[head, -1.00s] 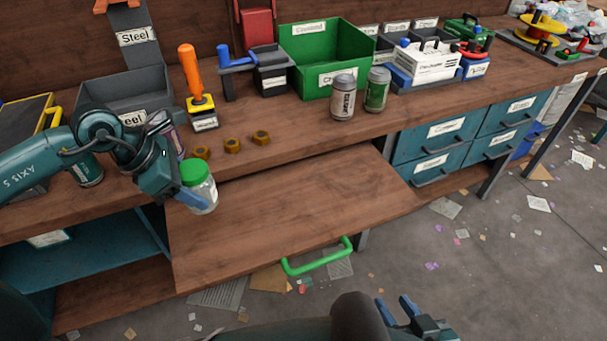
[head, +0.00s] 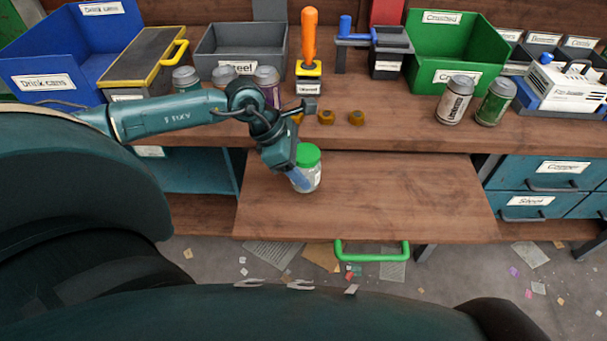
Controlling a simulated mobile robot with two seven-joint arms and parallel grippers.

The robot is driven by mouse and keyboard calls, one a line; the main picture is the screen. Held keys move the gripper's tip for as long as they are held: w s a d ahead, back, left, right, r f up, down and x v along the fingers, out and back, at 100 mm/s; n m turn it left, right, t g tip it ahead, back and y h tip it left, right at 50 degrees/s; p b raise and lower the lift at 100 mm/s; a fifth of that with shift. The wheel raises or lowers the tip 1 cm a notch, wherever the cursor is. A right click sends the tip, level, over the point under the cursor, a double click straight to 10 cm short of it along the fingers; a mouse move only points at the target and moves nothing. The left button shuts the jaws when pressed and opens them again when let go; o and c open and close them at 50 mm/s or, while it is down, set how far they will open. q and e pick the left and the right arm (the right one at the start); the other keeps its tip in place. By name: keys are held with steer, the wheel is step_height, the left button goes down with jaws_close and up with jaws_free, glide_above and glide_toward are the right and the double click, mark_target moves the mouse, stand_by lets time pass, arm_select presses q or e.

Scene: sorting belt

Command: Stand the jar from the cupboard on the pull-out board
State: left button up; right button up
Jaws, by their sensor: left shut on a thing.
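The jar (head: 311,175) is clear with a green lid and a pale label. It is upright at the back left part of the pull-out board (head: 400,195). My left gripper (head: 302,180) is shut on the jar from its left side, with blue fingers at the glass. I cannot tell whether the jar's base touches the board. The board is pulled out below the bench top, with a green handle (head: 372,252) at its front. The open cupboard (head: 195,172) is left of the board. My right gripper is not in view.
Several cans stand on the bench, two of them at the right (head: 455,100). Brown nuts (head: 327,117) lie behind the jar. Blue, grey and green bins (head: 455,45) line the back. The board's middle and right are clear.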

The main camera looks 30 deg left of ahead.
arm_select(q)
step_height(320, 180, down, 4)
steer(key=shift+r, duration=0.2)
steer(key=o, duration=1)
steer(key=shift+o, duration=0.2)
steer(key=shift+r, duration=0.1)
steer(key=v, duration=1.2)
